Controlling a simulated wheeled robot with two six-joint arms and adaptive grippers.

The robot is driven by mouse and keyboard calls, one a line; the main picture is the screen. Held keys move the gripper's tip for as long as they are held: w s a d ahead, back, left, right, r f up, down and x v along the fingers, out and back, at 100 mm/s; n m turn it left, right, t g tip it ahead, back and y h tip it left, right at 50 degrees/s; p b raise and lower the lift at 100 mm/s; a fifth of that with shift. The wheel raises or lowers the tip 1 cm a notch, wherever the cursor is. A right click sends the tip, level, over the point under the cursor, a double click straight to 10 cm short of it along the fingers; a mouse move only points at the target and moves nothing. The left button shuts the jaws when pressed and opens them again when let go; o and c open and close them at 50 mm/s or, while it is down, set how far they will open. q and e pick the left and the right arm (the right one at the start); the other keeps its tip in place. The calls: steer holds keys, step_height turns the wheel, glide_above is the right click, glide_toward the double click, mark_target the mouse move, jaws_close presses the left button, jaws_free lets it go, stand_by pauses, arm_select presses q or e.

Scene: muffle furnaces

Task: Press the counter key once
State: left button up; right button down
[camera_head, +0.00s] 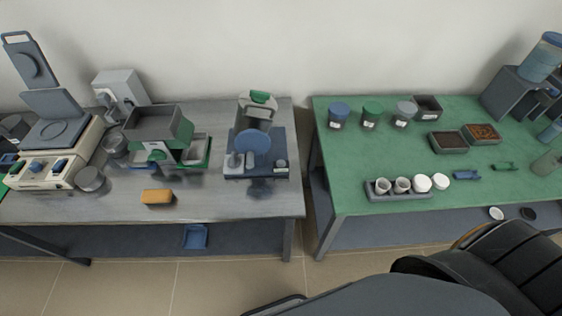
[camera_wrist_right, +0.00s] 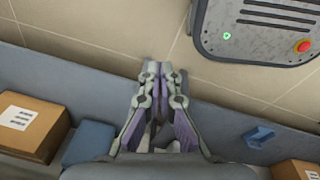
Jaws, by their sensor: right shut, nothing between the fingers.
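I cannot make out a part that is clearly the counter key in either view. A blue-based bench device (camera_head: 257,174) with a round blue disc and small grey parts on its front stands at the right end of the grey table. A cream device (camera_head: 48,172) with blue knobs stands at that table's left end. My right gripper (camera_wrist_right: 163,70) is shut and empty in the right wrist view, over the lower shelf and floor, apart from both devices. It does not show clearly in the head view. My left gripper is in neither view.
The grey table (camera_head: 225,206) holds an orange block (camera_head: 157,197) and a green-and-grey hopper device (camera_head: 160,135). A green table (camera_head: 350,175) with jars, trays and cups stands to the right, across a narrow gap. A brown box (camera_wrist_right: 30,125) lies on the shelf below.

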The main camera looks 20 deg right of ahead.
steer(key=shift+d, duration=0.1)
stand_by(0.6)
steer(key=w+a+r+n+t+p, duration=0.1)
steer(key=w+r, duration=0.6)
steer(key=w, duration=0.4)
steer(key=w+r+n+t+p, duration=0.1)
steer(key=w+r+p, duration=0.1)
steer(key=w+r, duration=0.7)
arm_select(q)
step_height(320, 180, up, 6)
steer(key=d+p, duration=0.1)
steer(key=p, duration=0.2)
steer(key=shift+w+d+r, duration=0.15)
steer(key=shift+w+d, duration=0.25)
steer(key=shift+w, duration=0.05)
arm_select(e)
steer(key=w+a+r+n+t+y, duration=0.1)
steer(key=w+r+n, duration=0.3)
steer(key=w+r, duration=0.5)
steer(key=w+a+r+n+t+y, duration=0.2)
steer(key=w+a+r+n, duration=0.2)
steer(key=w+r, duration=0.5)
steer(key=w+a+r+n+t+y, duration=0.1)
steer(key=w+a+r+n+t, duration=0.1)
steer(key=w+r, duration=0.8)
step_height(320, 180, up, 4)
steer(key=shift+a+n+y, duration=0.4)
steer(key=shift+a+n, duration=0.15)
steer(key=shift+n, duration=0.35)
steer(key=shift+f, duration=0.1)
